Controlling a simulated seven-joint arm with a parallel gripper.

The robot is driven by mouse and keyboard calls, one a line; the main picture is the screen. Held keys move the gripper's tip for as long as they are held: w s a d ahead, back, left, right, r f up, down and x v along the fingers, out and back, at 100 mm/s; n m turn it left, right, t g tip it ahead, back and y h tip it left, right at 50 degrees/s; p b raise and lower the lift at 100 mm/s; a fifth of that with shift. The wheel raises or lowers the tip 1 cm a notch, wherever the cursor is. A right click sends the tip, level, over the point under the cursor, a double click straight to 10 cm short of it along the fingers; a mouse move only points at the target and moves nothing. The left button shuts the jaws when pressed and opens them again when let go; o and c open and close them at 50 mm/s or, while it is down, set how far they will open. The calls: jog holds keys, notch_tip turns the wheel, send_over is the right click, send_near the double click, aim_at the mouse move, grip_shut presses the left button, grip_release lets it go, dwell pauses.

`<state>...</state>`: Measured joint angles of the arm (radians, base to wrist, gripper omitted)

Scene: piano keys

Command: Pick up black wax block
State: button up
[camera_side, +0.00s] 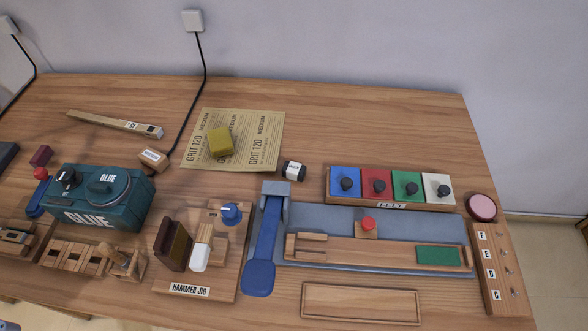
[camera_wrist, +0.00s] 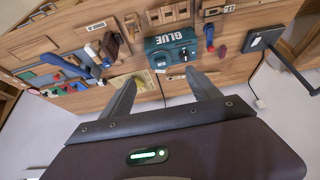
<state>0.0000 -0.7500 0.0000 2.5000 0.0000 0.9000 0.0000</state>
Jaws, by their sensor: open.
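No block plainly reads as the black wax block. A small dark maroon block (camera_side: 41,156) lies at the left of the bench in the side view, behind the red and blue tool; a dark red block also shows in the wrist view (camera_wrist: 221,51). A small black cylinder with a white label (camera_side: 293,171) lies right of the sandpaper. My gripper (camera_wrist: 160,77) is open and empty, its two fingers wide apart above the bench's back edge in the wrist view. It is not in the side view.
The teal glue box (camera_side: 100,197) stands near the maroon block. The sandpaper (camera_side: 262,130) bears a yellow block (camera_side: 220,141). A black cable crosses the back. The back right is clear.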

jog(key=shift+d, duration=0.1)
jog(key=n+g+h, duration=0.6)
jog(key=n+h, duration=0.6)
jog(key=n, duration=0.2)
send_over(283, 168)
jog(key=s+a, duration=0.4)
jog(key=a, duration=0.3)
notch_tip(283, 168, down, 16)
jog(key=w+f+n+t, duration=0.1)
jog(key=f+n, duration=0.1)
jog(key=f, duration=0.3)
jog(key=w+d+f+n+t, duration=0.1)
jog(key=f+n, duration=0.1)
jog(key=f, duration=0.3)
jog(key=w+f+n, duration=0.1)
jog(key=f+n, duration=0.1)
jog(key=f, duration=0.2)
jog(key=shift+w+d+f+t+h, duration=0.3)
jog(key=shift+w+d+f+t, duration=0.05)
jog(key=shift+f+t, duration=0.05)
jog(key=x, duration=0.7)
jog(key=shift+s+d+r, duration=0.1)
jog(key=shift+s+r, duration=0.1)
jog(key=shift+s, duration=0.2)
grip_shut()
